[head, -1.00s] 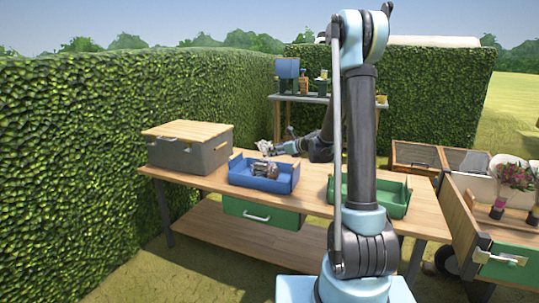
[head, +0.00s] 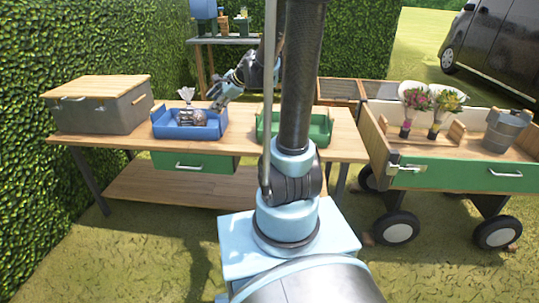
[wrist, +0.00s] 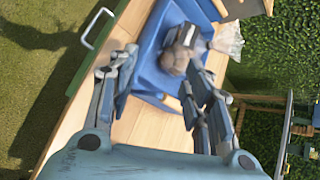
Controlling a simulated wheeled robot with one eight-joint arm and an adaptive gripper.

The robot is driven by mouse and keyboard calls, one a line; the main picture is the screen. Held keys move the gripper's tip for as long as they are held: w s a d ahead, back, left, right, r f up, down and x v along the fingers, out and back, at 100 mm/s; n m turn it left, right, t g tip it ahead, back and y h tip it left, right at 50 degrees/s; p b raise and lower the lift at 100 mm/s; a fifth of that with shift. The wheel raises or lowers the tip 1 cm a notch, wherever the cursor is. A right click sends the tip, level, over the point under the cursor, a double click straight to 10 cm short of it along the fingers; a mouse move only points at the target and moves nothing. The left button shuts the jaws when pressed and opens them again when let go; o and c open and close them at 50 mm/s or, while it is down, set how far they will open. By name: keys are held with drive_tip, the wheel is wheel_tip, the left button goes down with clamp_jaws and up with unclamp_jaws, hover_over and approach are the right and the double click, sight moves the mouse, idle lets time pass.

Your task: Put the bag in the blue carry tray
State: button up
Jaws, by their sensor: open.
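The bag (head: 191,117) is clear plastic with a gathered top and brownish round contents. It sits inside the blue carry tray (head: 159,130), on the left half of the wooden table. My gripper (head: 217,98) is open and empty, just right of the bag and above the tray's right end, apart from the bag. In the wrist view, the open fingers (wrist: 157,88) point toward the tray (wrist: 149,62). The bag (wrist: 177,60) lies beyond the fingertips, its clear top spreading to the right. The bag's underside is hidden.
A grey box with a wooden lid (head: 102,103) stands left of the tray. A green tray (head: 319,134) stands to the right, partly behind my arm. A hedge runs behind.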

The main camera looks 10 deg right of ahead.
drive_tip(key=s+d+f+n+g+h, duration=0.1)
drive_tip(key=s+d+n, duration=0.4)
drive_tip(key=s, duration=0.5)
drive_tip(key=s+d+f+n+g+h, duration=0.1)
drive_tip(key=s+d+f+n+h, duration=0.3)
drive_tip(key=s, duration=0.6)
drive_tip(key=s+d+f+n+g+h, duration=0.2)
drive_tip(key=s+d+n, duration=0.4)
drive_tip(key=s, duration=0.5)
drive_tip(key=shift+f+n+h, duration=0.3)
drive_tip(key=shift+f+n, duration=0.3)
drive_tip(key=shift+n, duration=0.3)
drive_tip(key=shift+s, duration=0.1)
